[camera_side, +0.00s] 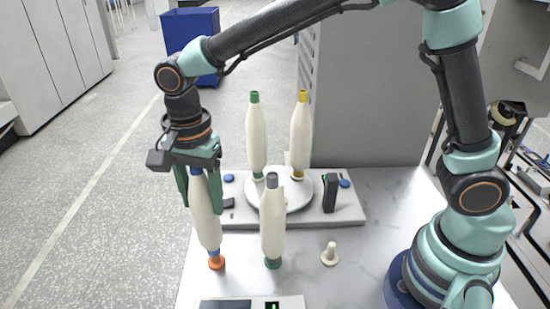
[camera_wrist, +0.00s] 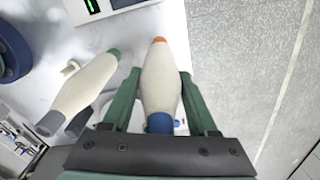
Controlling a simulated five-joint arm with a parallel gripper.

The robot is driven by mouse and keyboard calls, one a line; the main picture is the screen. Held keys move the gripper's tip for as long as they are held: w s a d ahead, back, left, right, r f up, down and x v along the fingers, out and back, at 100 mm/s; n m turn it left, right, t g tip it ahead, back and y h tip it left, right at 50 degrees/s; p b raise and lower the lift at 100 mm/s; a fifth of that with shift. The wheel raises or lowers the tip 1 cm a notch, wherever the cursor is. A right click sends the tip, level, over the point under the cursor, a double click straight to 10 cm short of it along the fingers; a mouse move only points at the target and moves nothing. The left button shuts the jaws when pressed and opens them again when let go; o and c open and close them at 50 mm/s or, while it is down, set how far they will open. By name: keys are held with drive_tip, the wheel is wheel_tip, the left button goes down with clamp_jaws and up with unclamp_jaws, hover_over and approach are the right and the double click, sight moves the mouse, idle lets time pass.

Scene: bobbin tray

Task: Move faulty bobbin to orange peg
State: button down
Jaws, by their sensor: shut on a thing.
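My gripper (camera_side: 203,203) is shut on a cream bobbin (camera_side: 206,225) with a blue top. It points down, with one finger on each side of the bobbin's upper half. The bobbin leans slightly, and its blue lower end is right at the orange peg (camera_side: 216,263). I cannot tell whether it is seated on the peg or just above it. In the wrist view the held bobbin (camera_wrist: 161,80) lies between my fingers (camera_wrist: 160,75), with the orange peg (camera_wrist: 158,40) at its far end. No fault mark shows on any bobbin.
A grey-topped bobbin (camera_side: 272,225) stands on a green peg (camera_side: 272,263) close to the right. A bare cream peg (camera_side: 329,254) is farther right. Behind, a green-topped bobbin (camera_side: 257,135) and a yellow-topped bobbin (camera_side: 300,140) stand on a round white plate (camera_side: 305,203). A panel (camera_side: 240,303) lies in front.

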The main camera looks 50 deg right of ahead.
drive_tip(key=shift+f, duration=1.45)
drive_tip(key=shift+c, duration=0.5)
unclamp_jaws()
drive_tip(key=shift+r, duration=0.1)
